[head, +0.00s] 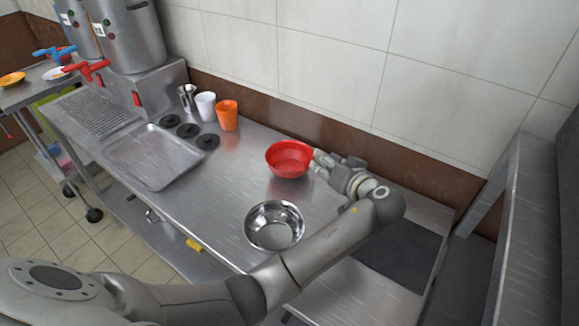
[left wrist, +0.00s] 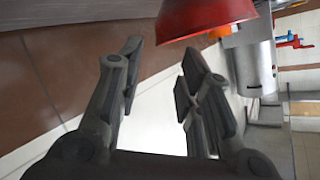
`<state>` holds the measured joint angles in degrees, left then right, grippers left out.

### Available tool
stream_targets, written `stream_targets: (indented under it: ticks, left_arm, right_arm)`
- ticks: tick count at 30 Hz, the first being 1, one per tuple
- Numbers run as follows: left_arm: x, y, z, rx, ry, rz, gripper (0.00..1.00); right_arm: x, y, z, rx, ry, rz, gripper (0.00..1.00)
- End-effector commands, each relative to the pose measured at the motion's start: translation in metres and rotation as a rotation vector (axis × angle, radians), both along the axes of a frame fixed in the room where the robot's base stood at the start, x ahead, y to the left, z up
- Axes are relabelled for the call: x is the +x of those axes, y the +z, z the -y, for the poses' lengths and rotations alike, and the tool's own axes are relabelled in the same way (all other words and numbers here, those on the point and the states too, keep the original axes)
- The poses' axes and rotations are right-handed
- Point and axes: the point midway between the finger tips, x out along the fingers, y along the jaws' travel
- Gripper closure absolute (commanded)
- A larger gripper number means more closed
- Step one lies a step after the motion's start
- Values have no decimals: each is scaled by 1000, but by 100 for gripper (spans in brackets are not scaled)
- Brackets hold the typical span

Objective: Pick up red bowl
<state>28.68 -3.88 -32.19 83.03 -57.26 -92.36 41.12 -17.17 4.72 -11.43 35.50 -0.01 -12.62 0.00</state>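The red bowl (head: 289,161) stands upright on the steel counter, towards the wall. My left gripper (head: 321,163) is just to the right of the bowl, with its fingers pointing at it. In the left wrist view the red bowl (left wrist: 205,14) is at the top, cut off by the frame edge. There the left gripper's two fingers (left wrist: 158,66) are spread apart with nothing between them. The bowl is beyond the right-hand finger, and I cannot tell whether they touch. My right gripper is not in view.
A steel bowl (head: 274,225) stands in front of the red bowl, close to my left forearm. An orange cup (head: 227,115), a white cup (head: 205,105) and a metal tray (head: 155,157) are to the left. A dark mat (head: 403,258) lies at right. The tiled wall (head: 330,60) is behind.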

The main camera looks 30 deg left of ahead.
Motion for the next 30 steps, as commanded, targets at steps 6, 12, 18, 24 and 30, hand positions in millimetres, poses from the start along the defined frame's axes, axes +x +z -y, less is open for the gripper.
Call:
stream_targets:
  ticks: [6,12,18,24,30]
  left_arm:
    - [13,-6,-16,0,0,0,67]
    - [28,-13,-35,2,2,0,67]
    - [43,-23,-52,0,1,-1,67]
    - [45,-26,-55,-2,-1,1,67]
    - [45,-26,-55,-1,0,1,81]
  right_arm:
    - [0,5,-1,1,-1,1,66]
    - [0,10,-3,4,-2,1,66]
    - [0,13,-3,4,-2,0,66]
    - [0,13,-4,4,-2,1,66]
    - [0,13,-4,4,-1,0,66]
